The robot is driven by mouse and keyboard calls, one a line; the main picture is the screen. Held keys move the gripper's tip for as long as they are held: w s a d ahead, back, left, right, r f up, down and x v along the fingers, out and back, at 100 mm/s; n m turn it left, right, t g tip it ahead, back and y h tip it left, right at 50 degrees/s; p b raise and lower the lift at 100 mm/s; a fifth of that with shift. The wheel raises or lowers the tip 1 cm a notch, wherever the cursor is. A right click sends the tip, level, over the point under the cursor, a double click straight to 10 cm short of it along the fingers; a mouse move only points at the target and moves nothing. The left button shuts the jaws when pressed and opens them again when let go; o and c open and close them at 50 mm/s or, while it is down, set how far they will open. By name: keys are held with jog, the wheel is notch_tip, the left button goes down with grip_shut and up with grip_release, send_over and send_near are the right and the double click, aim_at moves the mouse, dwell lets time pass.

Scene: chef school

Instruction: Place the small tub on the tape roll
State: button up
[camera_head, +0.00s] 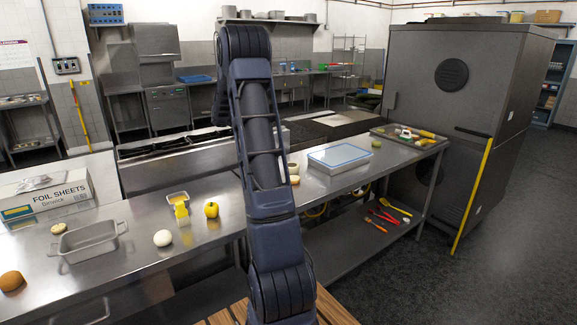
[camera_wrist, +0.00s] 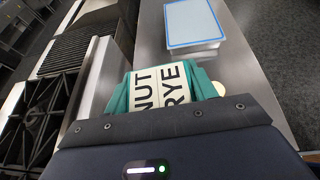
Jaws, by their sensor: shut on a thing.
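In the wrist view a teal thing with a white label reading "NUT" and "RYE", which I take to be the small tub (camera_wrist: 162,88), sits at the jaws of my gripper (camera_wrist: 165,105). My gripper is shut on it; the fingers are hard to tell from it. In the head view my arm hides the gripper and the held thing. A beige round thing that may be the tape roll (camera_head: 293,168) stands on the counter just right of my arm. A cream round edge, perhaps the same thing, shows beside the held thing in the wrist view (camera_wrist: 219,88).
A blue-edged white board (camera_head: 340,158) lies right of my arm on the steel counter. A tray of utensils (camera_head: 410,137) is farther right. A yellow apple (camera_head: 211,210), white egg-like thing (camera_head: 162,238), grey pan (camera_head: 90,242) and foil box (camera_head: 45,195) stand left.

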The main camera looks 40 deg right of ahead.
notch_tip(320, 180, up, 2)
jog(key=g, duration=0.1)
send_over(294, 164)
jog(key=shift+m, duration=0.4)
notch_tip(294, 164, down, 19)
jog(key=shift+d+f, duration=0.1)
jog(key=shift+f, duration=0.1)
jog(key=shift+f, duration=0.15)
jog(key=o, duration=1.1)
